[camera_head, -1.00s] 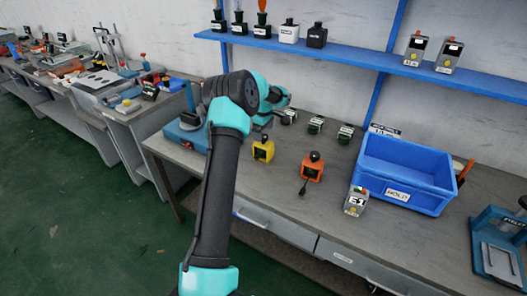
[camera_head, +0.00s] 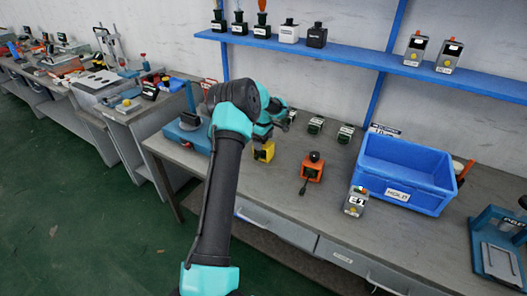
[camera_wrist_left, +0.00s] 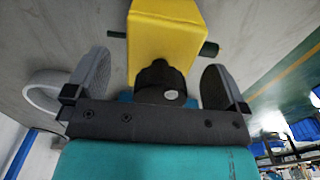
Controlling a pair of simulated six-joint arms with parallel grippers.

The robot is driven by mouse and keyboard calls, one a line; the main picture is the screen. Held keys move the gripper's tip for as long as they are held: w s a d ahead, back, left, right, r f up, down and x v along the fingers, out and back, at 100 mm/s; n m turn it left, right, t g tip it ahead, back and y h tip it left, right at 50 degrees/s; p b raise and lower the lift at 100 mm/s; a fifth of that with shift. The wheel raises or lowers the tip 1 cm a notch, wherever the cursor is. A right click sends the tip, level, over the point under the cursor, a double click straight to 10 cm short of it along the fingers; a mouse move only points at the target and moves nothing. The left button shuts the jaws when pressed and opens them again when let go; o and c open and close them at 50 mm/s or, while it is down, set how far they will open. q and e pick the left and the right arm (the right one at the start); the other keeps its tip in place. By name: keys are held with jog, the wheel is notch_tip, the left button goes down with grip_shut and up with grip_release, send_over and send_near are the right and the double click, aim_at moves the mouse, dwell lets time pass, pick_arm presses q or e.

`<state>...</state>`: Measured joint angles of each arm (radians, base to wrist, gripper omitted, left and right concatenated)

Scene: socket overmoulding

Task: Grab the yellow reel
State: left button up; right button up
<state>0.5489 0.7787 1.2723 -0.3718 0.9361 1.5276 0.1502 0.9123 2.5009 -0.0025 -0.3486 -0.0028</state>
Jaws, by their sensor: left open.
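The yellow reel (camera_head: 263,152) is a small yellow block with a dark top, standing on the grey workbench (camera_head: 325,215). In the left wrist view the yellow reel (camera_wrist_left: 165,38) is close, with its black knob pointing at my palm. My left gripper (camera_wrist_left: 155,62) is open, with one grey finger on each side of the knob and gaps visible on both sides. In the head view my left gripper (camera_head: 264,137) is just above the reel, and my arm partly hides it. My right gripper is not in view.
An orange reel (camera_head: 312,168) stands right of the yellow one. Several small dark-topped units stand behind, near the wall. A blue bin (camera_head: 432,203) labelled HOLD is farther right, with a small labelled device (camera_head: 356,202) in front. A blue shelf (camera_head: 365,60) runs above.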

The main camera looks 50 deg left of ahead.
pick_arm(q)
jog(key=c, duration=1.5)
